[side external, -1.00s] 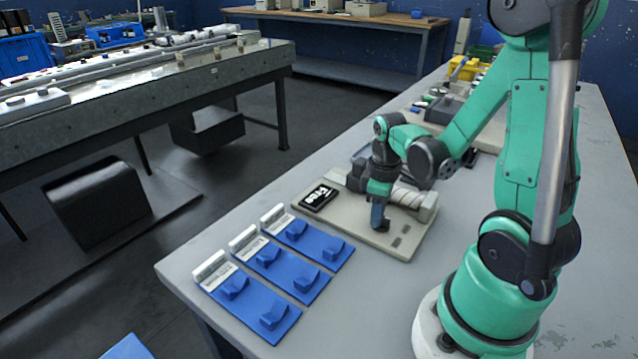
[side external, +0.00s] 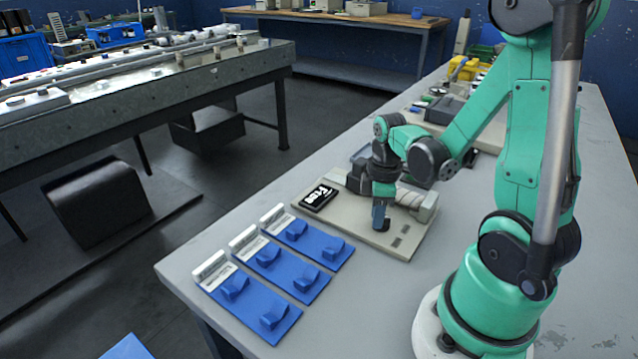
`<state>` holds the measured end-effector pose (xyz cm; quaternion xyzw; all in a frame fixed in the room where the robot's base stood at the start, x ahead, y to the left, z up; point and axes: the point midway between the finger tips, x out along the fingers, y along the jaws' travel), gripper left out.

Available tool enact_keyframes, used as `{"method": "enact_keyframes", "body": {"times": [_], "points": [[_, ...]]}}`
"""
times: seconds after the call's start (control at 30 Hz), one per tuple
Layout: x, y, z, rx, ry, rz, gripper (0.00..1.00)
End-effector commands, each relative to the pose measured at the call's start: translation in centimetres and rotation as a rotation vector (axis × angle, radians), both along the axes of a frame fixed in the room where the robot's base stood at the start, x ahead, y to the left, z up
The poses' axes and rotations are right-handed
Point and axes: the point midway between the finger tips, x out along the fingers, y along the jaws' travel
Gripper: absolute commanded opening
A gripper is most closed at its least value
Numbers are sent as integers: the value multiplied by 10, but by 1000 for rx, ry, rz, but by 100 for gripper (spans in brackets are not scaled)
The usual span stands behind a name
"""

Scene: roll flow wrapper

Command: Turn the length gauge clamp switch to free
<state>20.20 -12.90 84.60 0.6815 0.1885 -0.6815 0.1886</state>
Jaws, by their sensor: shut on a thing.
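The length gauge (side external: 404,243) is a beige flat base on the grey bench, with a black display (side external: 319,197) at its left and a pale ribbed cylinder (side external: 415,200) at its right. My gripper (side external: 380,224) points down over the middle of the base and is shut on a small part there. I take this part to be the clamp switch; the fingers and wrist hide most of it, so its setting cannot be read. Small dark marks (side external: 401,236) show on the base to the right of the fingertips.
Several blue plates (side external: 268,268) with raised blocks and white labels lie at the front left of the bench. A grey device (side external: 449,110) and small coloured items stand behind the gauge. The bench (side external: 385,310) is bare in front of the gauge.

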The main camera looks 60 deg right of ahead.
Motion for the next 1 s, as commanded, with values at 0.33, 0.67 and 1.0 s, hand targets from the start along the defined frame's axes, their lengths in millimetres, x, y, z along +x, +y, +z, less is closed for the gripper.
{"method": "enact_keyframes", "body": {"times": [0.33, 0.67, 1.0], "points": [[0, 0, 0, 1, 1, -1, 49], [0, 0, 7, 0, 0, -1, 49], [0, 0, 43, 0, 0, -1, 49]]}}
